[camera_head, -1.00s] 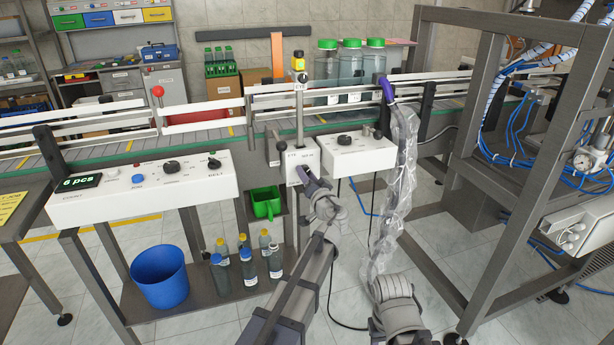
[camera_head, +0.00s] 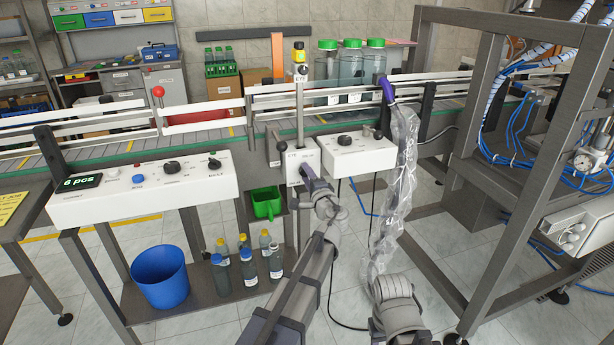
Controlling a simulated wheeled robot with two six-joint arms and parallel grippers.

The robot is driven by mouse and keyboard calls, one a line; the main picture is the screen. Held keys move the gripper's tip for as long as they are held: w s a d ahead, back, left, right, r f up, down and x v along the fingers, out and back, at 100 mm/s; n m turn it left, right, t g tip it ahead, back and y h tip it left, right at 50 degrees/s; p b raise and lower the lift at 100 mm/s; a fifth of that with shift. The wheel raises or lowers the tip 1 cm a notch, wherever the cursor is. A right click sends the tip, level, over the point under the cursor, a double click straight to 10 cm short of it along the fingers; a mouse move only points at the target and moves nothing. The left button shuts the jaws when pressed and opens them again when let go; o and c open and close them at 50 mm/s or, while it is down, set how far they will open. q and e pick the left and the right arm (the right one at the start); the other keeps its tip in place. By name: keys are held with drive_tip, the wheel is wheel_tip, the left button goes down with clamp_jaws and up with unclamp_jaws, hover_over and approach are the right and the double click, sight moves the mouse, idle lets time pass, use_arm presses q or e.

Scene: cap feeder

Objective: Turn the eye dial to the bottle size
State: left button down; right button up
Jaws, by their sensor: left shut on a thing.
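The small white eye box (camera_head: 292,163), marked "EYE", hangs on the conveyor's front edge below a post (camera_head: 299,112) with a yellow and black head (camera_head: 299,57). My left gripper (camera_head: 305,172) is at the box's front face, shut on the eye dial, which it hides almost wholly. The dial's setting cannot be read. Three large clear bottles (camera_head: 350,68) with green caps stand behind the conveyor rails. My right arm, in a clear plastic sleeve, rises at the right; its purple gripper end (camera_head: 386,88) is by the rails, too small to tell its jaws.
A white panel (camera_head: 130,195) with knobs and a "6 pcs" display is on the left, another white box (camera_head: 347,157) with a black knob on the right. Below are a green scoop bin (camera_head: 266,203), a blue bucket (camera_head: 160,278) and several small bottles (camera_head: 248,268). A dark frame (camera_head: 474,130) stands right.

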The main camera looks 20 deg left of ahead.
use_arm(q)
drive_tip(key=shift+m, duration=1.1)
drive_tip(key=shift+c, duration=2.1)
unclamp_jaws()
drive_tip(key=v, duration=0.7)
drive_tip(key=shift+s+d, duration=0.25)
drive_tip(key=shift+s, duration=0.1)
